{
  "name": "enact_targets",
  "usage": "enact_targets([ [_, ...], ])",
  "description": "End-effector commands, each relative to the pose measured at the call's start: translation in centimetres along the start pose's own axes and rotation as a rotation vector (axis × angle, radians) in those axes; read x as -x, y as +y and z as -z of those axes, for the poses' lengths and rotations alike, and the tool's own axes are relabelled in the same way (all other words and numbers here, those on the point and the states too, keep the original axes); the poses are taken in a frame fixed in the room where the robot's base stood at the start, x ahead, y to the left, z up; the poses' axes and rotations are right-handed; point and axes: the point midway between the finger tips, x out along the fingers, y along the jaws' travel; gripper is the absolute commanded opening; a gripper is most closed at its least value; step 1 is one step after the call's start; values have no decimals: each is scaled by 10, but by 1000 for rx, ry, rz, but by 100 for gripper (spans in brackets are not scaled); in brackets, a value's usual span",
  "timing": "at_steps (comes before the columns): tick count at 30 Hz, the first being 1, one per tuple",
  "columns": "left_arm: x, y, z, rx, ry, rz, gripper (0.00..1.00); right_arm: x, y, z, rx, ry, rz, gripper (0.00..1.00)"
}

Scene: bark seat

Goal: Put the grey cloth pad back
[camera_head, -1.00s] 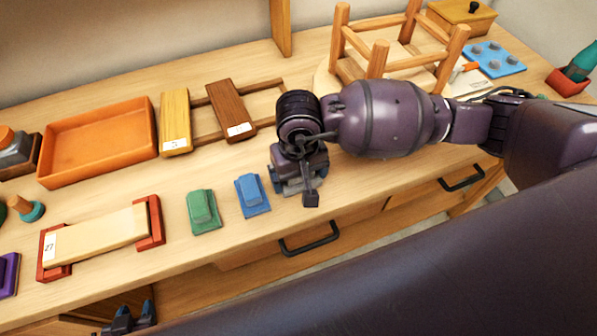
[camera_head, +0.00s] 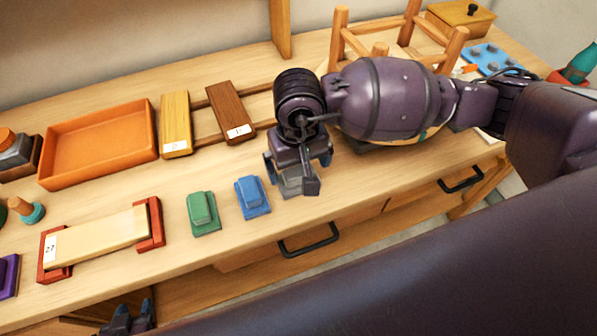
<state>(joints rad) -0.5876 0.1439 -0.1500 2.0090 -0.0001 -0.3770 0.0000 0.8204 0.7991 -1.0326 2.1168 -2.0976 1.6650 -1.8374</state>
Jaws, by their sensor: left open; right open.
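The grey cloth pad (camera_head: 291,187) lies on the bench near its front edge, in a row to the right of the blue pad (camera_head: 252,197) and the green pad (camera_head: 203,213). My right gripper (camera_head: 298,169) is open above the grey pad and hides much of it. The fingers seem apart from the pad, but the exact gap is hard to tell. My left gripper (camera_head: 131,317) is open and empty at the bottom left, in front of the bench.
An orange tray (camera_head: 100,183), a yellow block (camera_head: 176,125) and a brown block (camera_head: 231,112) stand behind the pads. A pale board in red holders (camera_head: 150,222) lies at left. A wooden stool frame (camera_head: 453,48) stands behind my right arm.

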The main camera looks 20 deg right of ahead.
Motion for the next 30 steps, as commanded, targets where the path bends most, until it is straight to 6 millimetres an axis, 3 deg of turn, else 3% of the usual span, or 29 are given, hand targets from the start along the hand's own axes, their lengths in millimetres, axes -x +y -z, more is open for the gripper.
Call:
enact_targets([
  [6,2,0,-2,1,-4,1,43,44,0,1,2,5,0,100],
  [12,4,-1,-6,2,-12,2,43,68,0,0,1,2,0,100],
  [30,2,0,-3,1,-7,1,43,78,0,0,0,-1,0,100],
])
